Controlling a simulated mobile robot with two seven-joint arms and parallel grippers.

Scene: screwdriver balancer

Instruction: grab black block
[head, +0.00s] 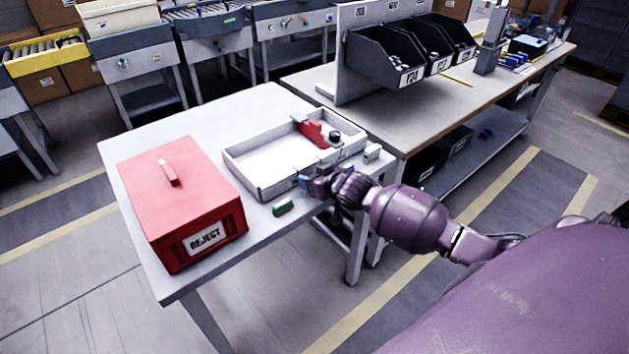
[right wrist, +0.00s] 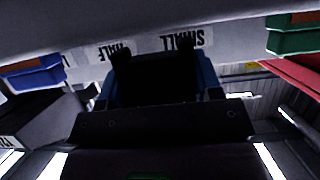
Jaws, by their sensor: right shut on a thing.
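My right gripper (head: 314,184) is at the front right edge of the white table, beside the near corner of the tray (head: 262,191). In the right wrist view the gripper (right wrist: 155,62) is shut on a dark thing, which looks like the black block (right wrist: 155,85). Its outline is hard to tell from the dark gripper parts. Blue surfaces show at both sides of it. In the head view the gripper mostly hides the held thing. A green block (head: 283,207) lies on the table left of the gripper. My left gripper is not in view.
A red REJECT box (head: 180,200) stands at the table's left. The tray holds a red part (head: 312,132) and a black round part (head: 335,137). A blue block (right wrist: 35,75) shows in the wrist view. Black bins (head: 385,66) stand on the bench behind.

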